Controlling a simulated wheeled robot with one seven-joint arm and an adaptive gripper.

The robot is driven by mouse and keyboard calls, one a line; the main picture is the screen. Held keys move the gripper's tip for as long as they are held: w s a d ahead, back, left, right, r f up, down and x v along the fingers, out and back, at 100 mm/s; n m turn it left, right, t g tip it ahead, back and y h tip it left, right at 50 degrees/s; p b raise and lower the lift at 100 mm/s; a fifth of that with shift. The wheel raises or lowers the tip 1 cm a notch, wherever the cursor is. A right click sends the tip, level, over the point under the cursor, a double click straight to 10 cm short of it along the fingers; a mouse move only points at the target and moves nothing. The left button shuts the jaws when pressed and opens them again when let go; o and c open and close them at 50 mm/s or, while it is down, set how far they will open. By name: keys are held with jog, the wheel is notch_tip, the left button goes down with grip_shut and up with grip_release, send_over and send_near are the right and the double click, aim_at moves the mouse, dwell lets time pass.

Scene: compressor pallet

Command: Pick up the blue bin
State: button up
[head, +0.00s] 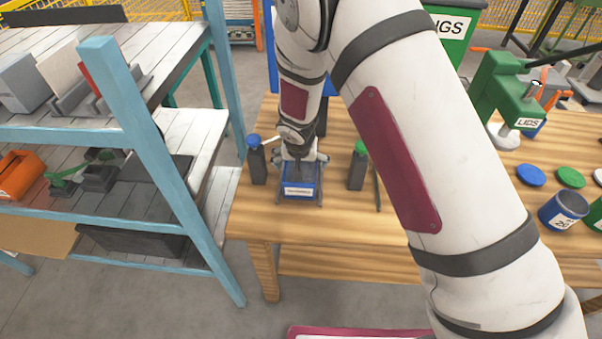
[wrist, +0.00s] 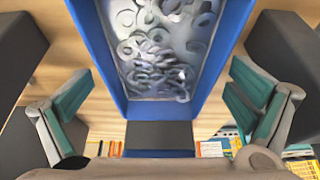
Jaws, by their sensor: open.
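The blue bin (head: 299,190) stands on the wooden table, with a white label on its front. In the wrist view the blue bin (wrist: 213,95) is seen from close above, holding many grey metal rings. My gripper (head: 300,165) is over the bin, pointing down. In the wrist view my gripper (wrist: 160,100) is open, with one teal-padded finger on each side of the bin. Gaps show between the fingers and the bin walls, so it holds nothing. Part of the bin is outside the wrist view.
Dark posts with a blue top (head: 254,163) and a green top (head: 358,167) flank the bin closely on the table (head: 330,215). A blue-framed shelf (head: 150,150) stands at left. Blue and green lids (head: 530,175) and a blue cup (head: 563,211) are at right.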

dwell(0.3)
jog(key=c, duration=2)
